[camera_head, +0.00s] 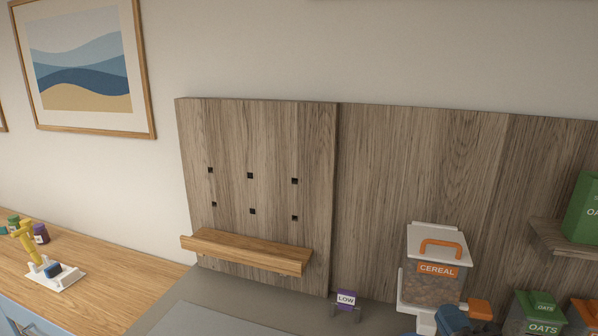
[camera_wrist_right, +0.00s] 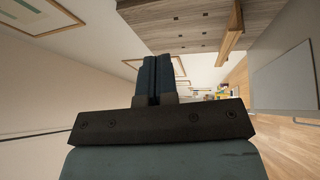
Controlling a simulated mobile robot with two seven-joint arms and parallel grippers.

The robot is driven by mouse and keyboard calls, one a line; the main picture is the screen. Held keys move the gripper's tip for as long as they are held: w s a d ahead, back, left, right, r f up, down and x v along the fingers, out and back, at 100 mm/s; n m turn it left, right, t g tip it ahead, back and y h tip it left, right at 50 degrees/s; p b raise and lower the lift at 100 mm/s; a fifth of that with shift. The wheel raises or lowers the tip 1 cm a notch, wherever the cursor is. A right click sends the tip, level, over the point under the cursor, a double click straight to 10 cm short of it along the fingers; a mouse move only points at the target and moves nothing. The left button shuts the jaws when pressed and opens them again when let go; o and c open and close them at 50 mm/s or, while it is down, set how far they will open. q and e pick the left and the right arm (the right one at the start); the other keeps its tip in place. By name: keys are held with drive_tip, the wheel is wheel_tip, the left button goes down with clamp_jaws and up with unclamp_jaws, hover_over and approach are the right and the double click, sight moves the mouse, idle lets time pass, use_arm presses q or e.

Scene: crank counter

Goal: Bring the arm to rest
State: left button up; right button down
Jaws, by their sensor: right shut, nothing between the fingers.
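My right gripper (camera_head: 452,319) shows only in part at the bottom edge of the head view, as a blue shape in front of the cereal dispenser (camera_head: 436,268). In the right wrist view the two dark blue fingers of the right gripper (camera_wrist_right: 154,65) are pressed together with nothing between them, pointing at open space. My left gripper is in neither view. The dispenser has a clear bin of cereal, an orange top handle and a white base, its lower part hidden by my arm.
A wooden ledge (camera_head: 245,252) juts from the holed panel (camera_head: 255,140). A small LOW sign (camera_head: 346,300) stands near the dispenser. The left counter (camera_head: 110,260) holds a yellow-handled device (camera_head: 45,262).

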drive_tip(key=s+d+f+m+g+h, duration=0.2)
drive_tip(key=s+f+m+g, duration=0.2)
drive_tip(key=f+m, duration=0.25)
drive_tip(key=s+d+f+m+g+h, duration=0.2)
drive_tip(key=s+f+m+g, duration=0.25)
drive_tip(key=f, duration=0.35)
drive_tip(key=s+a+f+m+g+y, duration=0.1)
drive_tip(key=s+f+m+g, duration=0.25)
drive_tip(key=s, duration=0.35)
drive_tip(key=s+a+f+m+g, duration=0.1)
drive_tip(key=s+f+m+g, duration=0.25)
drive_tip(key=s+f, duration=0.2)
drive_tip(key=w+a+f+n+t+y+b, duration=0.15)
drive_tip(key=f+b, duration=0.25)
drive_tip(key=f, duration=0.4)
drive_tip(key=w+a+f+t+y+b, duration=0.1)
drive_tip(key=w+a+f+t+b, duration=0.15)
drive_tip(key=f, duration=0.45)
drive_tip(key=w+a+f+t+y+b, duration=0.1)
drive_tip(key=w+a+f+t+b, duration=0.2)
drive_tip(key=f, duration=0.5)
wheel_tip(320, 180, up, 12)
drive_tip(key=s+p, duration=0.1)
drive_tip(key=p, duration=1)
drive_tip(key=shift+s+d+p, duration=0.3)
drive_tip(key=shift+s+d, duration=0.05)
drive_tip(key=shift+d, duration=0.1)
